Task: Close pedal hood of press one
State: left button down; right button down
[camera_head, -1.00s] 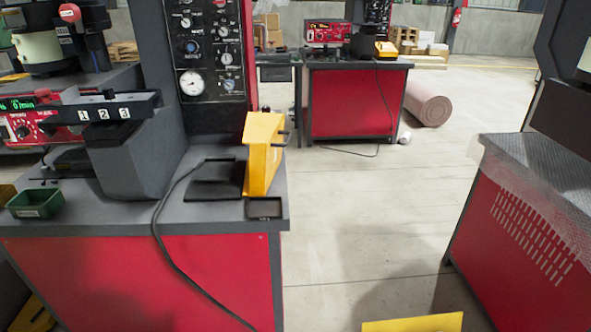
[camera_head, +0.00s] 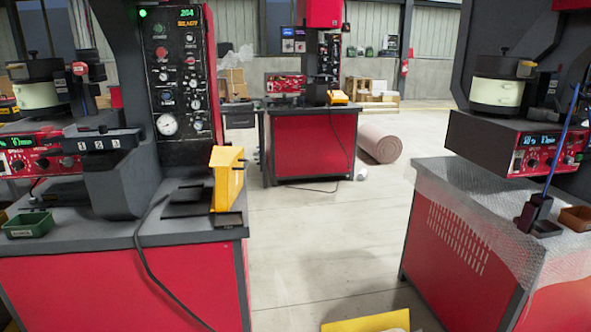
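A yellow pedal hood (camera_head: 228,178) stands upright on the grey top of the red bench (camera_head: 120,290) at the left. A flat black plate (camera_head: 187,207) lies beside it, and a dark cable runs from there down the bench front. The hood looks raised, not lying over the plate. Which press is number one I cannot read; the bench carries a press with a dark gauge panel (camera_head: 178,75). Neither of my grippers is in view.
A second red bench (camera_head: 312,145) with another yellow hood (camera_head: 338,97) stands behind. A bench (camera_head: 440,245) under clear wrap stands at the right. Grey floor (camera_head: 320,240) lies open between them. A yellow object (camera_head: 368,322) shows at the bottom edge.

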aim_at(228, 161)
jog(key=z, duration=0.7)
jog(key=i, duration=0.75)
jog(key=z, duration=0.3)
